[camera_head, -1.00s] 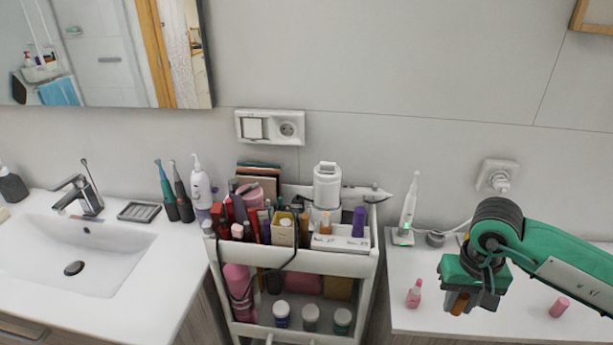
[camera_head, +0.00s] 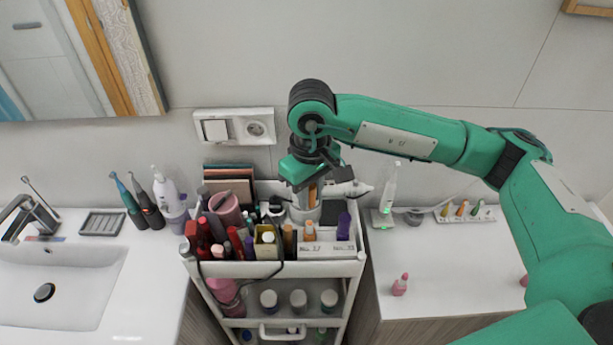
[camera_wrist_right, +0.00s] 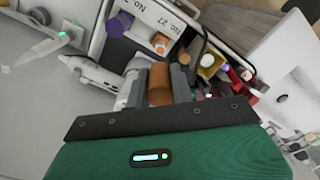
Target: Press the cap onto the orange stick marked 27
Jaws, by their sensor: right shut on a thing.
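My right gripper (camera_head: 311,197) is above the top tray of the cart, shut on an orange-brown cap (camera_head: 312,196). The cap shows clearly between the two fingers in the right wrist view (camera_wrist_right: 160,84). The orange stick (camera_head: 309,231) stands upright in a white holder (camera_head: 322,248) on the cart, at the slot marked No. 27. It also shows in the wrist view (camera_wrist_right: 159,43), apart from the cap. A purple stick (camera_head: 343,226) stands to its right in the same holder. My left gripper is not in view.
The top tray is crowded left of the holder with red tubes, a yellowish box (camera_head: 266,243) and a pink roll (camera_head: 226,208). A white appliance stands behind the holder, partly hidden by my gripper. A pink bottle (camera_head: 400,285) stands on the right counter (camera_head: 445,270).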

